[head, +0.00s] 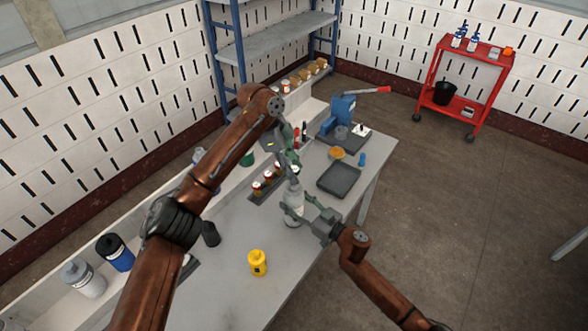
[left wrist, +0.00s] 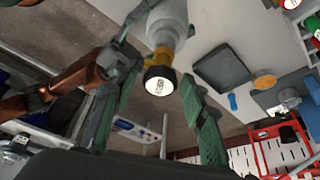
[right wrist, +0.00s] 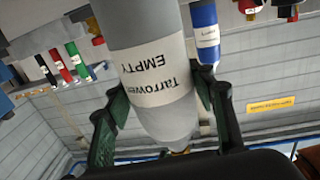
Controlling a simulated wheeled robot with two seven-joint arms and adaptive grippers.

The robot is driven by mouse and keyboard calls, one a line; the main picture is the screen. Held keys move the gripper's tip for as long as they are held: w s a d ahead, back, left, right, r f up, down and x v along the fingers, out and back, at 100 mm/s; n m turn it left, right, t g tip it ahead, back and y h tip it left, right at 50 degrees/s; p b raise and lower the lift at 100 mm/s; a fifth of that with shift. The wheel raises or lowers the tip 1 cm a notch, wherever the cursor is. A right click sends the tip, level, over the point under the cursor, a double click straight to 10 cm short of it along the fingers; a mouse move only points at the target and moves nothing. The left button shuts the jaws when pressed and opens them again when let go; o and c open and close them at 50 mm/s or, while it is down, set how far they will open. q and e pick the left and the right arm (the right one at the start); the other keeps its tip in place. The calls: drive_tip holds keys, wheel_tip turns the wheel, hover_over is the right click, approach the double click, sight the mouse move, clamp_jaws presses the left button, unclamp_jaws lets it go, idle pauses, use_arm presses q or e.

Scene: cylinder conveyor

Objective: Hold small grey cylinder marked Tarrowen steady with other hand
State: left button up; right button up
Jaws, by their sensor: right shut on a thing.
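The small grey cylinder (head: 293,200) marked Tarrowen stands over the work table in the head view. In the right wrist view its white label (right wrist: 150,72) reads "Tarrowen EMPTY" upside down. My right gripper (head: 306,207) is shut on the cylinder's body from the right. My left gripper (head: 290,168) is above the cylinder's top end. In the left wrist view its two fingers stand apart, with the brass neck and black, white-faced cap (left wrist: 159,80) between them. I see gaps on both sides of the cap there.
A yellow cylinder (head: 258,263) stands on the table's near part. A dark tray (head: 339,180), an orange dish (head: 337,153) and a blue press-like device (head: 338,115) are toward the far end. A rack of small bottles (head: 267,184) is left of the grey cylinder. Other cylinders (head: 115,252) line the left side.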

use_arm(q)
drive_tip(key=m+g, duration=0.1)
drive_tip(key=m, duration=0.2)
idle(0.4)
drive_tip(key=shift+f, duration=1.25)
drive_tip(key=shift+c, duration=0.5)
clamp_jaws()
idle(0.3)
